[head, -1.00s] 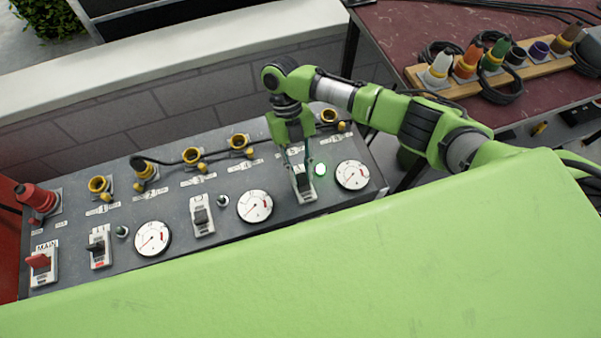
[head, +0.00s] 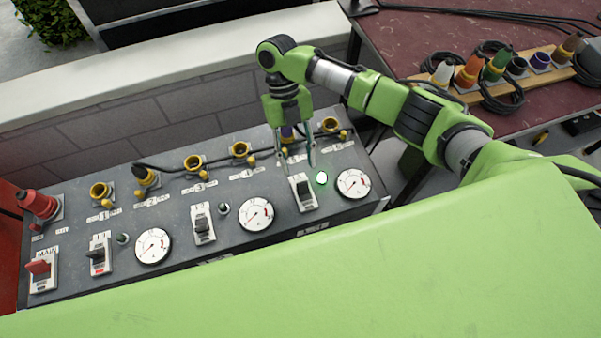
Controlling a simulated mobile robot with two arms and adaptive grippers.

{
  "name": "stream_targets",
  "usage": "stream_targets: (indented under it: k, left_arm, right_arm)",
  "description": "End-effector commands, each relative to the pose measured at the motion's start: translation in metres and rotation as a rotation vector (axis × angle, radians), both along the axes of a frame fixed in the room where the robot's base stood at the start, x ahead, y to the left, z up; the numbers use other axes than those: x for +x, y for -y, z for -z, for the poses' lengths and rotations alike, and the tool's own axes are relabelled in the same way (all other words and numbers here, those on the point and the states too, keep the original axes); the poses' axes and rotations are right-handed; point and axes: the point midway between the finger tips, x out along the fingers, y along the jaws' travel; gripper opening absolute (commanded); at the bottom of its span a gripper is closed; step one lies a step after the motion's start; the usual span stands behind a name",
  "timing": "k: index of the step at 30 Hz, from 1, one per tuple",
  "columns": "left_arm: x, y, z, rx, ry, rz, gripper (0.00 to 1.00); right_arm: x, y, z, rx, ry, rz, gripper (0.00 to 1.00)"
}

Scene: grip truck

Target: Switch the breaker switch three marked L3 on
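The third breaker switch (head: 305,190), on the right of the dark panel, has a black lever on a pale plate; its label is too small to read. The lever appears toward the upper part of the plate. My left gripper is not in view.
The panel (head: 190,265) also carries a red MAIN switch (head: 39,267), switches L1 (head: 98,254) and L2 (head: 203,223), several gauges and yellow sockets. A black cable runs along the sockets. A table (head: 420,40) with coloured plugs stands back right.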

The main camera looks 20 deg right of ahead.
Motion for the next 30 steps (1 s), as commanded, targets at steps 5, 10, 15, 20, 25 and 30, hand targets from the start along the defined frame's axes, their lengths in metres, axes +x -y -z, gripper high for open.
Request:
stream_targets:
  k: [5,10,15,20,25,30]
  left_arm:
    - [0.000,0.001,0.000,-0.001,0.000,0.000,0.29]
    - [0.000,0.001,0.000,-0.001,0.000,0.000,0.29]
    - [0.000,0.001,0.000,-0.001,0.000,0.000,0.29]
    - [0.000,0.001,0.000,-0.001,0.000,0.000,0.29]
    - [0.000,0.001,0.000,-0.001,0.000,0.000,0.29]
    - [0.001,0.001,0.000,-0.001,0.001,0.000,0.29]
  right_arm:
    - [0.017,-0.001,-0.031,0.001,0.002,0.000,0.38]
    - [0.025,-0.001,-0.046,0.000,0.000,0.001,0.38]
    - [0.027,-0.001,-0.049,0.000,-0.002,0.000,0.38]
    - [0.027,-0.001,-0.049,0.000,-0.002,0.000,0.38]
    - [0.027,-0.001,-0.049,0.000,-0.001,0.000,0.38]
    - [0.027,-0.001,-0.049,0.000,-0.002,0.000,0.38]
